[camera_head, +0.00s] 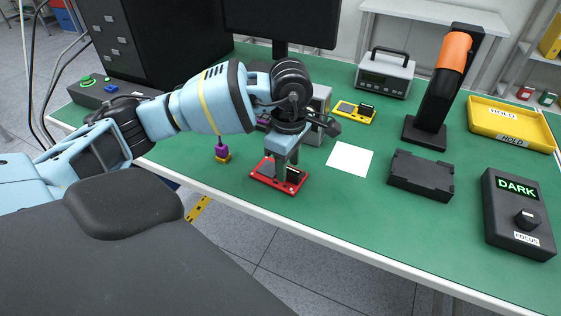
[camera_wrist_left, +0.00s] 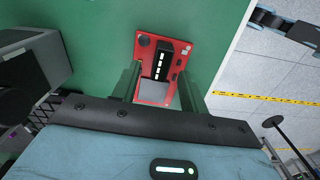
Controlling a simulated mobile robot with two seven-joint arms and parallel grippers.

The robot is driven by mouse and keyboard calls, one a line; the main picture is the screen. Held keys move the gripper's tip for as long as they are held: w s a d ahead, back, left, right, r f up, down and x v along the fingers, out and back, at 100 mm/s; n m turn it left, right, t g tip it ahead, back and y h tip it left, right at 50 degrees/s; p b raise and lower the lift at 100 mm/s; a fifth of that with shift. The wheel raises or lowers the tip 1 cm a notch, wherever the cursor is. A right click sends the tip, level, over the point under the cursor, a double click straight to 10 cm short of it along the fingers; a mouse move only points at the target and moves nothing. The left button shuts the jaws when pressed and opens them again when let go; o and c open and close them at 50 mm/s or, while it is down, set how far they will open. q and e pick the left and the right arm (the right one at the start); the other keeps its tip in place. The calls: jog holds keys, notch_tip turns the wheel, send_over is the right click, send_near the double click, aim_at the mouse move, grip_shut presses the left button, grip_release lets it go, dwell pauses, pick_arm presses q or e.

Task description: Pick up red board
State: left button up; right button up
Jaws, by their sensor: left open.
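The red board (camera_head: 260,178) lies flat on the green table near its front edge. It carries a black connector strip and a grey square part. My left gripper (camera_head: 281,171) points down over the board and hides part of it. In the left wrist view, the red board (camera_wrist_left: 145,66) shows between and beyond the two fingers of my left gripper (camera_wrist_left: 158,88), which are open and hold nothing. The fingers stand to either side of the board's near end. Whether they touch it I cannot tell. My right gripper is not in view.
A grey box (camera_head: 318,108) is close behind my gripper. A white sheet (camera_head: 350,159), a black tray (camera_head: 421,174) and a yellow board (camera_head: 355,111) lie to the right. The table's front edge is close.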

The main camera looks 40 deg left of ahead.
pick_arm(q)
jog(key=shift+f, duration=0.85)
grip_shut()
jog(key=shift+r, duration=0.1)
jog(key=shift+r, duration=0.45)
notch_tip(320, 180, up, 2)
jog(key=shift+w+r, duration=0.1)
jog(key=s+d+r, duration=0.1)
jog(key=s+d, duration=0.2)
jog(key=s, duration=0.4)
jog(key=s+d+b, duration=0.1)
jog(key=s+d, duration=0.2)
jog(key=s, duration=0.5)
jog(key=shift+r, duration=0.35)
